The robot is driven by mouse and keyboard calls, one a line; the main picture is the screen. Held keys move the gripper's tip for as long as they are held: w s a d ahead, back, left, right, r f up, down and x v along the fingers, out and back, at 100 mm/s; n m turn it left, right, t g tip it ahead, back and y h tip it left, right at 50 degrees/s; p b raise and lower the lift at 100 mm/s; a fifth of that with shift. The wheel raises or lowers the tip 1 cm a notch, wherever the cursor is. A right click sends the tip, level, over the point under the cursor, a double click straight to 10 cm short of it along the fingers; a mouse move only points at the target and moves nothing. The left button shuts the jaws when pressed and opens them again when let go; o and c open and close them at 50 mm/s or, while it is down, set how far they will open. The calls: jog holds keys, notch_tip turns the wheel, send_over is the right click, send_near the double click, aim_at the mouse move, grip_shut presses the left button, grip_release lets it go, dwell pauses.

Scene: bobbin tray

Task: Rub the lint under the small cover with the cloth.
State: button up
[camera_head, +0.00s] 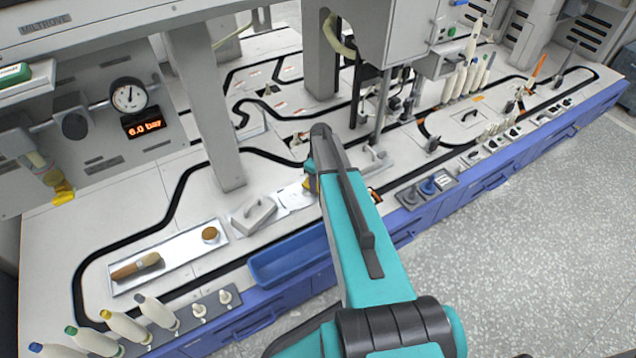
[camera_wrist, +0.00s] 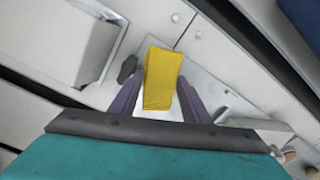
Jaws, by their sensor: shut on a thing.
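The cloth is over a pale, bright patch (camera_head: 293,196) of the bench, which also shows around the fingers in the wrist view (camera_wrist: 206,104). I cannot tell whether the cloth touches it. A light grey cover with a handle (camera_head: 253,214) lies left of the patch, apart from it. I cannot make out lint; my gripper and the cloth hide part of the patch.
A blue bin (camera_head: 290,259) is at the front edge. A grey post (camera_head: 210,120) stands behind the cover. A grey block (camera_wrist: 70,40) is left of the cloth in the wrist view.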

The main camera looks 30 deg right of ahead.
aim_at(299, 198)
jog(key=shift+a, duration=0.1)
jog(key=shift+a+f, duration=0.15)
jog(key=shift+a, duration=1.8)
jog(key=shift+a+f+p, duration=0.2)
jog(key=shift+a+p, duration=0.1)
jog(key=shift+a, duration=1.85)
jog(key=shift+a, duration=0.1)
